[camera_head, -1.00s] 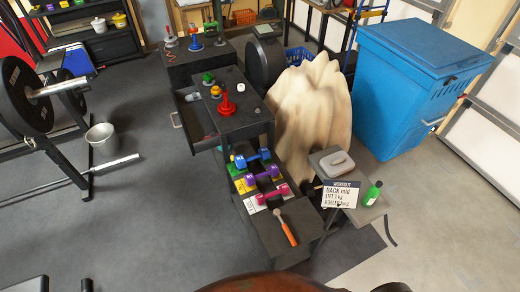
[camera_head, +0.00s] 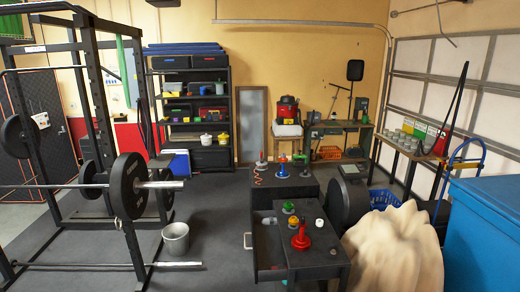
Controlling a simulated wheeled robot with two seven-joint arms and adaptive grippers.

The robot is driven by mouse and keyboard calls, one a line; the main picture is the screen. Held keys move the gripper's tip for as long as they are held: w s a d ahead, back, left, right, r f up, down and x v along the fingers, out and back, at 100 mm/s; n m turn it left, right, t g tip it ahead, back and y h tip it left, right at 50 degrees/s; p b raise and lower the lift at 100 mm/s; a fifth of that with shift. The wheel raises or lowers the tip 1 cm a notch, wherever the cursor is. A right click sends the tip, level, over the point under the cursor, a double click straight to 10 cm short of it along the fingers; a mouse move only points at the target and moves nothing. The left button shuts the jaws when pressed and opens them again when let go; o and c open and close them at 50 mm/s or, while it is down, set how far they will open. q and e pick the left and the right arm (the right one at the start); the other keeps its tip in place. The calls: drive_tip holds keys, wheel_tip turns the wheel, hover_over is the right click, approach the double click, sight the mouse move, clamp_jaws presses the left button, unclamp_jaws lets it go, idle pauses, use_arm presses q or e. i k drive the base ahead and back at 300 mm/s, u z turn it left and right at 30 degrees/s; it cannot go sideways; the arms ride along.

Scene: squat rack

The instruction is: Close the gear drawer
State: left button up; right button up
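The gear drawer (camera_head: 266,254) is pulled out to the left from a dark cabinet (camera_head: 322,264) in the lower middle of the head view. Its handle (camera_head: 247,241) is on its left front. Something pale lies inside near the far end, too small to name. Neither of my grippers shows in this view.
Red (camera_head: 301,240), yellow and green pieces stand on the cabinet. Another dark cabinet (camera_head: 282,186) stands behind. A squat rack with a barbell and a grey bucket (camera_head: 176,240) are left. A pale boulder-like shape (camera_head: 395,250) and blue bin (camera_head: 485,235) are right.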

sight(268, 249)
drive_tip(key=k, duration=0.5)
drive_tip(key=u, duration=1.65)
drive_tip(key=i, duration=1.25)
drive_tip(key=z, duration=2.5)
drive_tip(key=k, duration=0.6)
drive_tip(key=u, duration=0.35)
drive_tip(key=i, duration=0.85)
drive_tip(key=u, duration=0.8)
